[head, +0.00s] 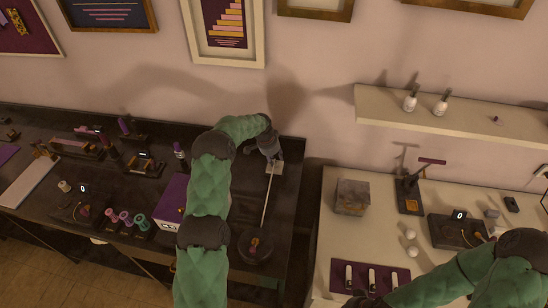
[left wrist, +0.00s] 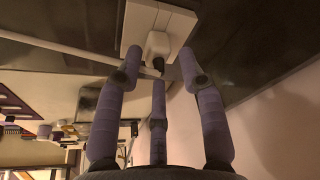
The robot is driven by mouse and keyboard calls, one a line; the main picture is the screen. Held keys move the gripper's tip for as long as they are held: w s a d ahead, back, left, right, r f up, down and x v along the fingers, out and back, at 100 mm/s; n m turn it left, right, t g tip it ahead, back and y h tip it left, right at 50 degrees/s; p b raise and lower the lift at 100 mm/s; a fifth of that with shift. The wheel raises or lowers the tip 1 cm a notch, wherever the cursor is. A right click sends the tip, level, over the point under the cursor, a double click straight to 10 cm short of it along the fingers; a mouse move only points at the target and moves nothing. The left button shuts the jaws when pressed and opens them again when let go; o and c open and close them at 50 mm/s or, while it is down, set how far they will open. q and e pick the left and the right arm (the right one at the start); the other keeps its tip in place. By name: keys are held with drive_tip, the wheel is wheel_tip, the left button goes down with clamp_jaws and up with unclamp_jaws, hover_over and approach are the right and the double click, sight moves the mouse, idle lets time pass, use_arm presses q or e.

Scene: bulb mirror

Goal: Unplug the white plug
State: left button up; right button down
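The white plug (left wrist: 157,46) sits in a white socket block (left wrist: 133,22) in the left wrist view. The block (head: 277,168) also shows in the head view, on the dark table near the wall. A white cable (head: 268,205) runs from it towards a round dark base (head: 256,246). My left gripper (left wrist: 160,64) has its three fingers spread, with the tips on both sides of and below the plug; contact cannot be told. In the head view the left gripper (head: 271,152) is just behind the block. My right gripper (head: 366,301) shows only partly, dark at the bottom edge.
The dark table (head: 285,190) holds a purple box (head: 174,200), colored spools (head: 125,217) and small devices left of my left arm. A gap separates it from the pale table (head: 330,235), which holds a stone-like cube (head: 352,196) and a purple mat (head: 340,283).

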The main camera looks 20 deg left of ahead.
use_arm(q)
clamp_jaws()
drive_tip(key=c, duration=0.7)
unclamp_jaws()
clamp_jaws()
drive_tip(key=shift+r, duration=0.2)
drive_tip(key=shift+r, duration=0.55)
drive_tip(key=shift+r+p, duration=0.35)
drive_tip(key=shift+r, duration=1.05)
